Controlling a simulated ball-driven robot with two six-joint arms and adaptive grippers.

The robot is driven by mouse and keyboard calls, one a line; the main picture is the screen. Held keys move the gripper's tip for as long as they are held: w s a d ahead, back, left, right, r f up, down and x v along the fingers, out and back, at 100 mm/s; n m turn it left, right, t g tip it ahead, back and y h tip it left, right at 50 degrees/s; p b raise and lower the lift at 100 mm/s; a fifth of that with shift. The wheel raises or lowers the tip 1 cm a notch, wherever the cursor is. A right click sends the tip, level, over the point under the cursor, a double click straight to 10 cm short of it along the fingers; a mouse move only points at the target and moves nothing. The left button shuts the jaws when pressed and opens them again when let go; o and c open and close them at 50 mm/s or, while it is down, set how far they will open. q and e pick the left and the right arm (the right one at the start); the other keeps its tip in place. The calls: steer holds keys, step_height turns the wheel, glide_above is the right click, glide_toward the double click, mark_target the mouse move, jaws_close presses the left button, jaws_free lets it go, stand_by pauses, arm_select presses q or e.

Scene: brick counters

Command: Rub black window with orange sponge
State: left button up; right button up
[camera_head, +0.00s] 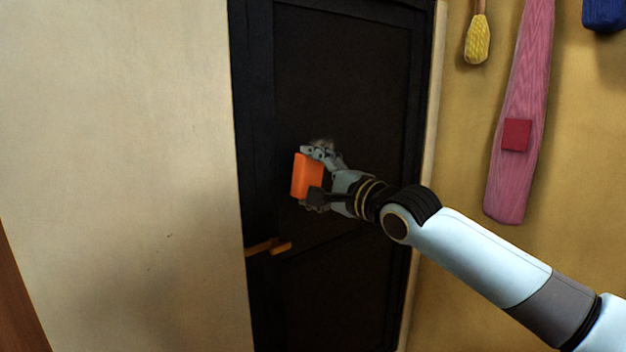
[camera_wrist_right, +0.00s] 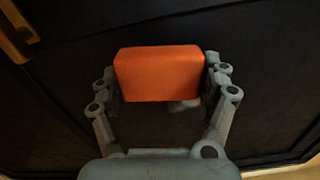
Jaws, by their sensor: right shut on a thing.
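The black window (camera_head: 345,75) is a dark framed panel in the middle of the head view. It also fills most of the right wrist view (camera_wrist_right: 265,60). My right gripper (camera_head: 316,178) is shut on the orange sponge (camera_head: 306,176), one finger on each side of it. The sponge is a small block held in front of the black panel; I cannot tell whether it touches the surface. In the right wrist view the sponge (camera_wrist_right: 160,74) sits between the fingers. My left gripper is not in view.
An orange-brown handle (camera_head: 268,247) sticks out at the panel's lower left. A pale wall (camera_head: 120,150) stands to the left. On the yellow wall at right hang a pink board (camera_head: 518,90) with a red square and a yellow brush-like thing (camera_head: 477,42).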

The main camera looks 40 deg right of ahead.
steer(key=shift+w+b, duration=0.75)
steer(key=shift+w, duration=0.2)
stand_by(0.3)
